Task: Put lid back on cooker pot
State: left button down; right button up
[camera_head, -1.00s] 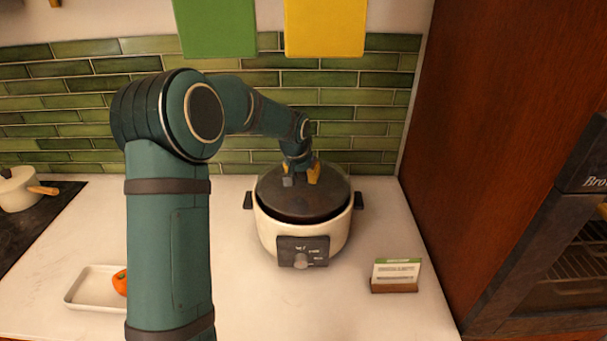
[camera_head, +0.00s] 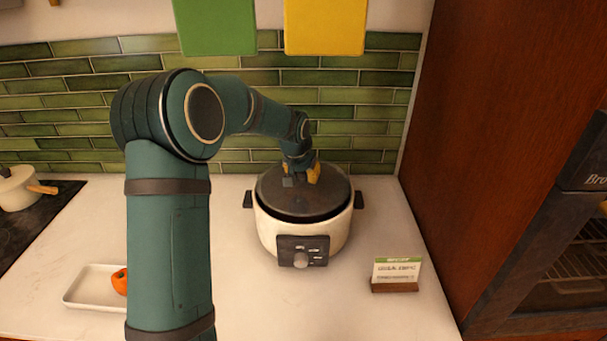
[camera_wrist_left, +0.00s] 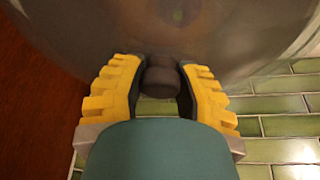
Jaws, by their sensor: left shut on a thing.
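The cooker pot (camera_head: 327,241) is a cream pot with black side handles and a dark front control panel, standing on the white counter. Its dark round lid (camera_head: 325,197) lies over the pot's mouth, with a dark gap showing along the front rim; I cannot tell whether it is fully seated. My left gripper (camera_head: 301,176) is at the lid's top, its yellow fingers shut on the lid's knob. In the left wrist view the dark knob (camera_wrist_left: 161,76) sits between the fingers (camera_wrist_left: 161,88), with the translucent lid behind it. My right gripper is not in view.
A small card in a wooden holder (camera_head: 395,286) stands right of the pot. A white tray (camera_head: 90,303) with an orange item (camera_head: 120,281) is at lower left. A white saucepan (camera_head: 17,190) sits on the black hob. A wooden cabinet side (camera_head: 480,140) bounds the right.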

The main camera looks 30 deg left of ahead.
pick_arm(q)
jog(key=shift+r, duration=0.1)
jog(key=shift+c, duration=0.2)
grip_release()
jog(key=shift+r+p, duration=2.3)
jog(key=shift+r, duration=1.15)
grip_shut()
